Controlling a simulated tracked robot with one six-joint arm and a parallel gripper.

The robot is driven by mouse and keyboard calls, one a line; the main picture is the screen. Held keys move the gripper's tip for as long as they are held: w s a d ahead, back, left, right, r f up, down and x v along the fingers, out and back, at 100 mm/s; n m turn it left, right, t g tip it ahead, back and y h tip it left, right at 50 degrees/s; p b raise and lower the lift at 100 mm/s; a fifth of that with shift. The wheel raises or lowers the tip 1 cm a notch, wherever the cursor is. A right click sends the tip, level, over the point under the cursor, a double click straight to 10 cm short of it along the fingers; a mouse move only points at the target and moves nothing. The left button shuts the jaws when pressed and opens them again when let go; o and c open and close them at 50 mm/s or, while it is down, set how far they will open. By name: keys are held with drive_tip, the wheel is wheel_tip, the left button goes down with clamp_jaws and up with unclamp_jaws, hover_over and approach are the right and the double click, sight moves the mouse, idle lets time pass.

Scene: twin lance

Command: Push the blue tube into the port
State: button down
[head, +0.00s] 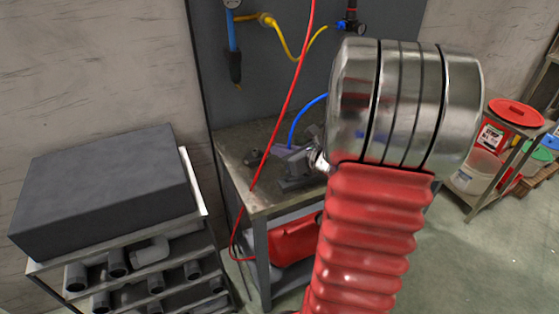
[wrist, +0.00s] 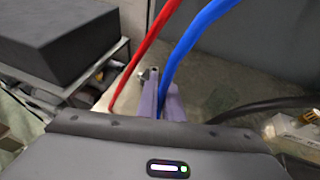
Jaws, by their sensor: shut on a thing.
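The blue tube (wrist: 188,42) comes down from the top of the wrist view and runs in between the purple-grey fingers of my gripper (wrist: 162,103). The fingers are shut on it. My gripper cannot be made out clearly there, because my arm covers part of that area. The tube's lower end is hidden, and I cannot pick out the port with certainty.
A red hose (head: 286,95) hangs across the workbench (head: 236,158), left of the blue tube. A dark block (head: 105,185) lies on a rack at left. A wall panel (head: 275,70) carries a yellow hose (head: 283,42). Shelves with buckets (head: 516,112) stand at right.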

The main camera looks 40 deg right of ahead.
drive_tip(key=shift+r, duration=2.1)
drive_tip(key=shift+s, duration=0.1)
